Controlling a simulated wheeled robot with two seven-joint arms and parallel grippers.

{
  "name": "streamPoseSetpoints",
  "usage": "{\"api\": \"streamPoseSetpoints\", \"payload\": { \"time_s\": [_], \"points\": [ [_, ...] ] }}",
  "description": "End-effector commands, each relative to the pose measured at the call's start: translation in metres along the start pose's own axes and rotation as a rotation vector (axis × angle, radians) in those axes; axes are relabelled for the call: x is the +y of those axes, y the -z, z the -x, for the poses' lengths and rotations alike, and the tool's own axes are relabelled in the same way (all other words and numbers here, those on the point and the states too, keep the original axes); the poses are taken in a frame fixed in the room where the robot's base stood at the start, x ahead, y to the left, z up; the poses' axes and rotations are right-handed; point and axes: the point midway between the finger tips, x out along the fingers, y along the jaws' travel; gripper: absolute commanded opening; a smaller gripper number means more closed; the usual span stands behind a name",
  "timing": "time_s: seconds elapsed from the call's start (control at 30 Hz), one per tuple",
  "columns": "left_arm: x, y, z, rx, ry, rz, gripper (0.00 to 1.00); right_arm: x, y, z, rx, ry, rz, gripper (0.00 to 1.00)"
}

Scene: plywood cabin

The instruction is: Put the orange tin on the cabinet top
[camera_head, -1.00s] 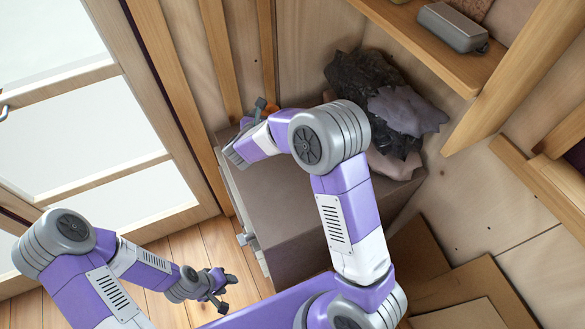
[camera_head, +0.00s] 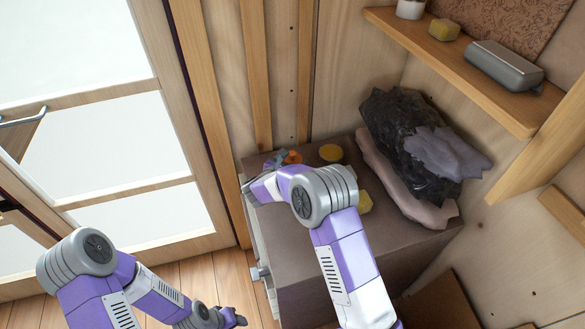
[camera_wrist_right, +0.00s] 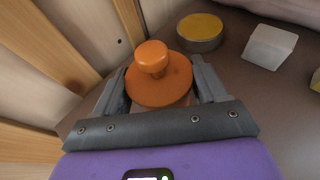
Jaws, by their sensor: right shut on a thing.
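The orange tin (camera_wrist_right: 160,85), round with a knob on top, sits between the fingers of my right gripper (camera_wrist_right: 160,90) in the right wrist view. The gripper is shut on it. In the head view a bit of the orange tin (camera_head: 293,157) shows beside my right gripper (camera_head: 275,162), at the back left of the brown cabinet top (camera_head: 385,222). I cannot tell whether the tin touches the surface. My left gripper (camera_head: 238,319) is low over the floor, apart from the cabinet; its fingers are too small to read.
A yellow-topped round tin (camera_wrist_right: 200,30) and a pale block (camera_wrist_right: 268,47) stand near the orange tin. Dark crumpled bags (camera_head: 410,140) fill the cabinet's back right. A wall shelf (camera_head: 450,60) holds a grey case (camera_head: 503,65). Bare surface lies between these.

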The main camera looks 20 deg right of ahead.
Motion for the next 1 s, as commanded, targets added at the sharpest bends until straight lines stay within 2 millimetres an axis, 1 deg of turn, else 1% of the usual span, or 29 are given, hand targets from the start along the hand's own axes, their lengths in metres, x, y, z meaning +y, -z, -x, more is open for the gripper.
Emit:
{"api": "streamPoseSetpoints", "payload": {
  "time_s": [0.03,0.1,0.33,0.47,0.5,0.67,1.0],
  "points": [
    [-0.0017,0.0002,-0.0045,0.0,0.0,0.0,0.43,-0.0001,0.0096,-0.0038,0.0,0.001,0.0,0.35],
    [-0.0021,0.0002,-0.0054,0.0,0.0,0.0,0.43,0.0001,0.0139,-0.0052,-0.001,0.0,-0.001,0.35],
    [-0.0016,0.0002,-0.0043,0.0,0.0,0.0,0.43,0.0002,0.0126,-0.0047,-0.002,0.0,-0.002,0.35],
    [-0.0031,0.0003,-0.0081,0.0,0.0,0.0,0.43,0.0003,0.0168,-0.0061,-0.002,-0.001,-0.002,0.35],
    [-0.0032,0.0004,-0.0085,0.0,0.0,0.0,0.43,0.0001,0.0179,-0.0064,0.0,0.0,-0.001,0.73],
    [-0.0028,0.0003,-0.0074,0.0,0.0,0.0,0.43,0.0,0.0167,-0.006,0.0,0.0,-0.001,0.97],
    [-0.0019,0.0002,-0.0049,0.0,0.0,0.0,0.43,-0.0002,0.014,-0.0051,0.0,0.0,-0.001,0.97]
  ]
}}
